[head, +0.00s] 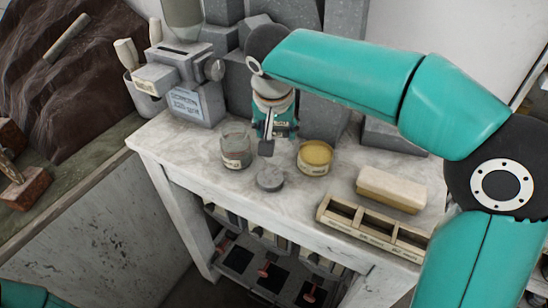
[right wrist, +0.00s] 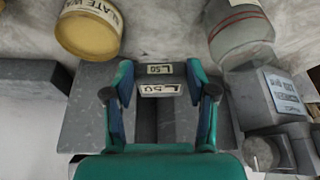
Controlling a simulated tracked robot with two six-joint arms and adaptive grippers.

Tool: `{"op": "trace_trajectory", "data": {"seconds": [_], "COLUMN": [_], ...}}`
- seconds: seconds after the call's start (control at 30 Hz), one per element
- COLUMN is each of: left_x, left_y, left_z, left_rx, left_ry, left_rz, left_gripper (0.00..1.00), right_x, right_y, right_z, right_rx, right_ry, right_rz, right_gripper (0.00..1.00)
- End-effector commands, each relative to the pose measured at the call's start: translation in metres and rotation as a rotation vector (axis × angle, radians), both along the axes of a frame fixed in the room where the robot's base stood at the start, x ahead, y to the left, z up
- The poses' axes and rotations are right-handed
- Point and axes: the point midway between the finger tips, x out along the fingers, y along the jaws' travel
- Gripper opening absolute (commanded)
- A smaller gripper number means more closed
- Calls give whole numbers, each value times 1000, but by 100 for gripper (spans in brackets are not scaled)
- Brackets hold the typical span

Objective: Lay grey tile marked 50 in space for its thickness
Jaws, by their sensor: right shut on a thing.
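A grey tile with pale labels that read like L50 (right wrist: 160,80) is between the fingers of my right gripper (right wrist: 160,88) in the right wrist view. The fingers are shut on its two ends. In the head view the right gripper (head: 267,142) hangs above the pale worktop, between a glass jar and a yellow tin, with the dark tile partly showing. A wooden rack with three compartments (head: 372,238) lies at the worktop's front right, apart from the gripper. Its compartments look empty, but any thickness marks are too small to read. My left gripper is out of view.
The glass jar (head: 236,150), the yellow tin (head: 314,158) and a round grey lid (head: 270,179) stand near the gripper. A cream block (head: 391,189) lies behind the rack. A grey machine (head: 188,88) stands at the left, with grey slabs (head: 338,103) behind. The front left worktop is clear.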

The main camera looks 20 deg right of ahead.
Motion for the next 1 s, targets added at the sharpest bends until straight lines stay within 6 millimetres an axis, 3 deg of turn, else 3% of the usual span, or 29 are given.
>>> {"op": "trace_trajectory", "data": {"seconds": [0.1, 0.6, 0.97, 1.0], "left_x": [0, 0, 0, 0], "left_y": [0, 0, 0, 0], "left_z": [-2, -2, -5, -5], "left_rx": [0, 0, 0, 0], "left_ry": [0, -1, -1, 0], "left_rz": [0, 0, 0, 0], "left_gripper": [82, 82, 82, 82], "right_x": [-1, 0, 1, 1], "right_y": [0, 0, 1, 1], "right_z": [-24, -75, -79, -80], "right_rx": [-1, -2, 0, 0], "right_ry": [2, 0, -2, -1], "right_rz": [1, 1, 2, 1], "right_gripper": [16, 16, 16, 58]}}
